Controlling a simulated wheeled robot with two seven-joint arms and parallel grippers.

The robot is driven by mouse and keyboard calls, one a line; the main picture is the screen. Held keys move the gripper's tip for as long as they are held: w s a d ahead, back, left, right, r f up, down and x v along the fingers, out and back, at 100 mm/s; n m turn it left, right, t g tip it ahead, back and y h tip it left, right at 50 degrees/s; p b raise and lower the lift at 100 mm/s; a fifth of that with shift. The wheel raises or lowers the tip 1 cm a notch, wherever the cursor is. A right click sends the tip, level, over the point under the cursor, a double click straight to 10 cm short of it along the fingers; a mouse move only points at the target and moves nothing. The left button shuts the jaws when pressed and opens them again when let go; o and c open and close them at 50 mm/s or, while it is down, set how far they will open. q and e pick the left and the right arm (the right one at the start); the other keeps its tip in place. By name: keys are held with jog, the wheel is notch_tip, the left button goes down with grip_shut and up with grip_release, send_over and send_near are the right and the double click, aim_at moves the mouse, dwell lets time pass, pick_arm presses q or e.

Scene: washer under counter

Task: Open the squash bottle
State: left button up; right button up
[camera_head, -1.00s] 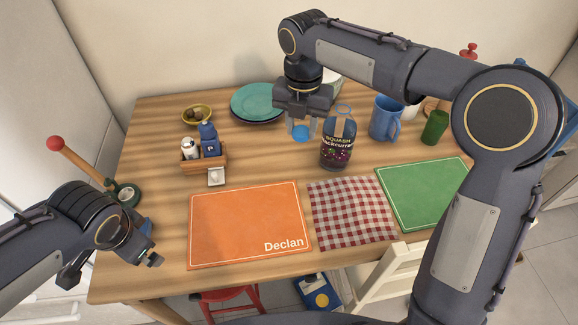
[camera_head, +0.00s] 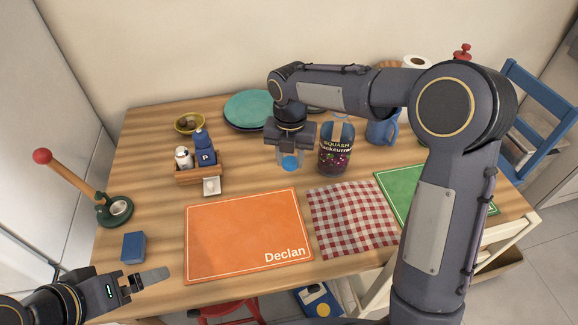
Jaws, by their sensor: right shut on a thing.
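The squash bottle (camera_head: 335,155) stands upright on the table, dark, with a "SQUASH blackcurrant" label. My left gripper (camera_head: 150,280) is low at the left, over the table's front edge, away from the bottle. Its fingers show nearly edge-on, so I cannot tell their opening.
A wooden caddy (camera_head: 198,174) with shakers, teal plates (camera_head: 248,110) and a blue mug (camera_head: 382,131) stand around the bottle. An orange mat (camera_head: 245,230), checked cloth (camera_head: 352,215) and green mat (camera_head: 398,190) lie in front. A blue block (camera_head: 133,247) is near my left gripper.

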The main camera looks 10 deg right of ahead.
send_over(288, 175)
jog(key=f, duration=0.4)
jog(key=shift+s+f, duration=0.25)
jog(key=shift+f, duration=0.15)
jog(key=shift+w+d+f, duration=0.1)
jog(key=shift+w+f, duration=0.05)
jog(key=shift+f, duration=0.75)
jog(key=shift+w+f, duration=0.1)
jog(key=shift+f, duration=0.8)
jog(key=shift+f+b, duration=0.2)
jog(key=shift+b, duration=0.1)
jog(key=o, duration=1.1)
jog(key=shift+r, duration=0.1)
